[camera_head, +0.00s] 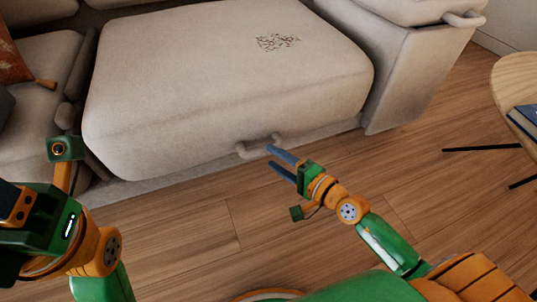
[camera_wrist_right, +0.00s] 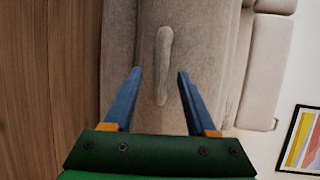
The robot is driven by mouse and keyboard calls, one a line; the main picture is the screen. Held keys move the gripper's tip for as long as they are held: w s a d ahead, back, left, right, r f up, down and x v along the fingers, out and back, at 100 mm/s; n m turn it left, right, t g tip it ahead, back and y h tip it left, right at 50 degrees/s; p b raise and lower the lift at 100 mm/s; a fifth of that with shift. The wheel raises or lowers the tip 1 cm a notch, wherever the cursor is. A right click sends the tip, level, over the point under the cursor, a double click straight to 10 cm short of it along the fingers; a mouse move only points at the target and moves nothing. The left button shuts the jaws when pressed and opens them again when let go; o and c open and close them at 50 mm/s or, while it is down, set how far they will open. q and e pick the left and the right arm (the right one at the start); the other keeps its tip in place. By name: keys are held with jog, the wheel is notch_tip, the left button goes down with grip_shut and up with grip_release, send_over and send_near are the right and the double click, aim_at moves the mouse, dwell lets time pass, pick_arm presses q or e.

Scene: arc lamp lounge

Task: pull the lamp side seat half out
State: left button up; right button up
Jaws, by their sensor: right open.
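The beige sofa seat (camera_head: 215,75) has a dark patch of squiggly marks on top and a bar handle (camera_head: 243,152) low on its front face. My right gripper (camera_head: 271,156) is open, its blue fingers at the handle's right end in the head view. In the right wrist view, the handle (camera_wrist_right: 163,65) appears between the open fingertips (camera_wrist_right: 159,72). I cannot tell whether they touch it. My left arm's wrist shows at the lower left of the head view; its fingers do not show.
A sofa armrest block (camera_head: 415,75) stands right of the seat. A round wooden table (camera_head: 512,82) with a blue book (camera_head: 527,113) and thin black legs is at the right edge. Another seat (camera_head: 40,135) adjoins on the left. The wooden floor (camera_head: 190,235) in front of the seat is clear.

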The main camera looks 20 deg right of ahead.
aim_at(266, 153)
jog(key=b+x, duration=0.1)
jog(key=x, duration=0.4)
jog(key=shift+a, duration=0.1)
grip_shut()
dwell(1.2)
